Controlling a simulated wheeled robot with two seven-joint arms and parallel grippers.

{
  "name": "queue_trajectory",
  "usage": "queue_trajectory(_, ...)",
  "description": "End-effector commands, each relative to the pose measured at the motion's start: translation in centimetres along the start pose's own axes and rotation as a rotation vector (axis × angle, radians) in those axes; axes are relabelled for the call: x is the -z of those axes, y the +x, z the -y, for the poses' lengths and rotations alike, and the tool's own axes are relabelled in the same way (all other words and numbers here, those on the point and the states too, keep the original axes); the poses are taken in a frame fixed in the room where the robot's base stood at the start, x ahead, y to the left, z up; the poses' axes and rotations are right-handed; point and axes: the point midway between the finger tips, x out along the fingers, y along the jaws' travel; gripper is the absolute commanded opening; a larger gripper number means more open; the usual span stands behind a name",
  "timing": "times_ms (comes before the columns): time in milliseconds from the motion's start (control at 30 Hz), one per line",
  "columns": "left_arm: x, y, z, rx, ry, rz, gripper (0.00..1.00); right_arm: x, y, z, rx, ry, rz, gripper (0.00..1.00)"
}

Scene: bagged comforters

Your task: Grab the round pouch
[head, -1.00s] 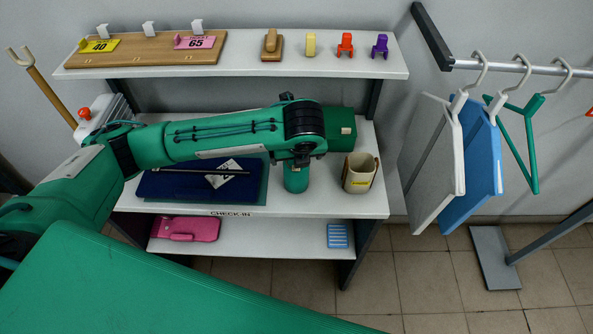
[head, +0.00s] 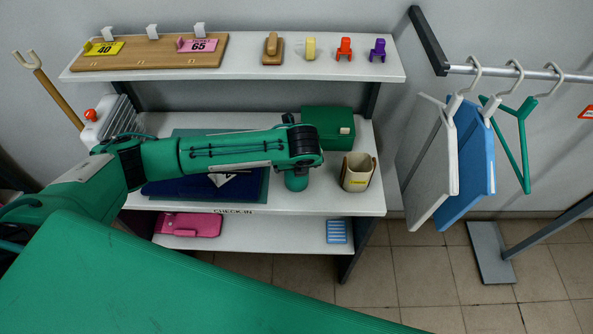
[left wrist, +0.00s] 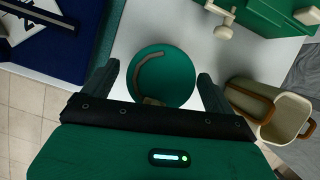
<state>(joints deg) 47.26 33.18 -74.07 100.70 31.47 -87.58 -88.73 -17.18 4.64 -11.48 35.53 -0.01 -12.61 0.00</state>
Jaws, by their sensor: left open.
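The round pouch (left wrist: 174,82) is a green disc from above with a curved brown strap, seen in the left wrist view on the white check-in shelf. My left gripper (left wrist: 158,72) is open, with one dark green finger on each side of the pouch. Gaps show between fingers and pouch, and I cannot tell how far down the fingertips reach. In the head view, my left arm covers the gripper and most of that spot; a green rounded shape shows under my wrist. My right gripper is not in view.
A cream cup (head: 357,172) with brown trim stands right of the pouch, and a green box (head: 328,128) behind it. Folded dark blue cloth (head: 180,188) lies to the left. The upper shelf (head: 240,72) overhangs the back. Hangers with panels (head: 462,155) hang at right.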

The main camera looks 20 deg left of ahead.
Motion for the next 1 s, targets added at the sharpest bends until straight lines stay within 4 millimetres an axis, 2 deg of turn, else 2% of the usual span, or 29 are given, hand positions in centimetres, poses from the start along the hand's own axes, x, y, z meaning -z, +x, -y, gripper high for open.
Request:
queue_trajectory(33, 0.0, 0.0, 0.0, 0.000, 0.000, 0.000, 0.84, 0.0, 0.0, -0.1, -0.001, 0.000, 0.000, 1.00)
queue_trajectory(267, 0.0, 0.0, 0.0, 0.000, 0.000, 0.000, 0.39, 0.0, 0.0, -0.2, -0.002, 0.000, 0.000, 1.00)
queue_trajectory(667, -0.3, -0.6, 0.0, 0.000, -0.001, 0.001, 0.39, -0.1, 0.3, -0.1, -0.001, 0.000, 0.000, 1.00)
queue_trajectory(867, -1.4, -3.1, 0.0, 0.003, -0.001, 0.004, 0.39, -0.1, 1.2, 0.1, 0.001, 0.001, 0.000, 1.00)
queue_trajectory(1000, -2.8, -6.4, 0.1, 0.006, -0.002, 0.006, 0.39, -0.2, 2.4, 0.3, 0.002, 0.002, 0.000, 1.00)
